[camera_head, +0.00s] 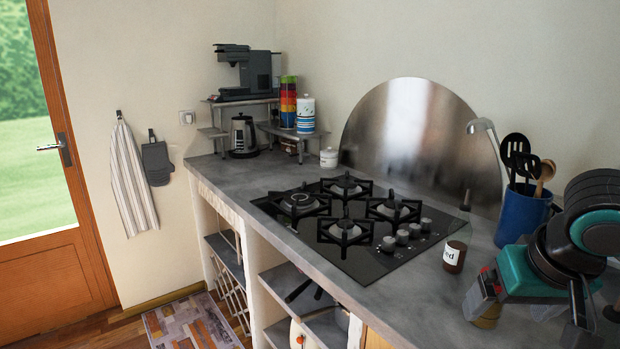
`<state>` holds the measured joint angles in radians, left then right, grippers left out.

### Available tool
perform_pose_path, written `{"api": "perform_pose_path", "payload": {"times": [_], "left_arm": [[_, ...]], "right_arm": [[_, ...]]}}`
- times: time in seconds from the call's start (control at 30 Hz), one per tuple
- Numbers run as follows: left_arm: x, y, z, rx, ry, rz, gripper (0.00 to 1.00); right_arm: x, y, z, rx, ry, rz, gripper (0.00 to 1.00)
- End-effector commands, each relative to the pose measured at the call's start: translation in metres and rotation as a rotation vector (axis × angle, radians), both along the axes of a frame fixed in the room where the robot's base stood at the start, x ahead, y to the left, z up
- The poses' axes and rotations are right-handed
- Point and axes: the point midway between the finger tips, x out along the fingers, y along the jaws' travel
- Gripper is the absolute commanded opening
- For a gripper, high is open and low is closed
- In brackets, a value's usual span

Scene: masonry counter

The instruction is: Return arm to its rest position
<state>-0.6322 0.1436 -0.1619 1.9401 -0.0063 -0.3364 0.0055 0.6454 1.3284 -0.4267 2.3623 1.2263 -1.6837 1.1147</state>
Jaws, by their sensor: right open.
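My right arm comes in at the right edge, black and teal, bent over the right end of the counter. My right gripper (482,299) is at the low end of this arm, above the counter. It is open, and I see nothing held in it. Part of a yellowish item (488,317) shows just below it; I cannot tell whether they touch. My left arm and left gripper are not in view.
The grey counter (400,301) holds a black gas hob (325,241), a brown labelled jar (454,257) left of my gripper, and a blue utensil pot (520,215) behind it. A kettle (243,136) and coffee machine (247,72) stand at the far end.

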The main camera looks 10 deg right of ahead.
Motion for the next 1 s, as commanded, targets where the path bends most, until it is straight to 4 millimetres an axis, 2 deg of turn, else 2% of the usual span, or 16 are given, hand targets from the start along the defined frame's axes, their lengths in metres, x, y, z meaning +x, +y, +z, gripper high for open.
{"api": "perform_pose_path", "payload": {"times": [0.03, 0.17, 0.3, 0.37, 0.5, 0.67, 0.8, 0.9, 1.0], "left_arm": [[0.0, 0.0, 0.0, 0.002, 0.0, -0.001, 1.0], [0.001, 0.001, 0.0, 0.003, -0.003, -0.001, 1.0], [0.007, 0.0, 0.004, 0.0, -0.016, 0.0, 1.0], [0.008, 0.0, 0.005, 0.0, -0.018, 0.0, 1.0], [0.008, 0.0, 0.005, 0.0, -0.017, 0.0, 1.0], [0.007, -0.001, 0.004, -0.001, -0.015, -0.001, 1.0], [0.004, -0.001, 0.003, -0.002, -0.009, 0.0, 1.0], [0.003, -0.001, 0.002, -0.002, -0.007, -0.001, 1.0], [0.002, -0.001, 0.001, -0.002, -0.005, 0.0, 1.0]], "right_arm": [[0.01, 0.015, -0.018, 0.045, -0.008, 0.054, 0.93], [0.033, 0.043, -0.047, 0.122, -0.074, 0.164, 0.93], [0.054, 0.074, -0.086, 0.205, -0.168, 0.269, 0.93], [0.061, 0.088, -0.106, 0.236, -0.219, 0.307, 0.93], [0.065, 0.114, -0.159, 0.272, -0.348, 0.368, 0.93], [0.045, 0.131, -0.222, 0.228, -0.473, 0.394, 0.93], [0.008, 0.138, -0.272, 0.127, -0.536, 0.411, 0.93], [-0.021, 0.141, -0.298, 0.049, -0.552, 0.428, 0.93], [-0.043, 0.144, -0.313, -0.012, -0.558, 0.449, 0.93]]}}
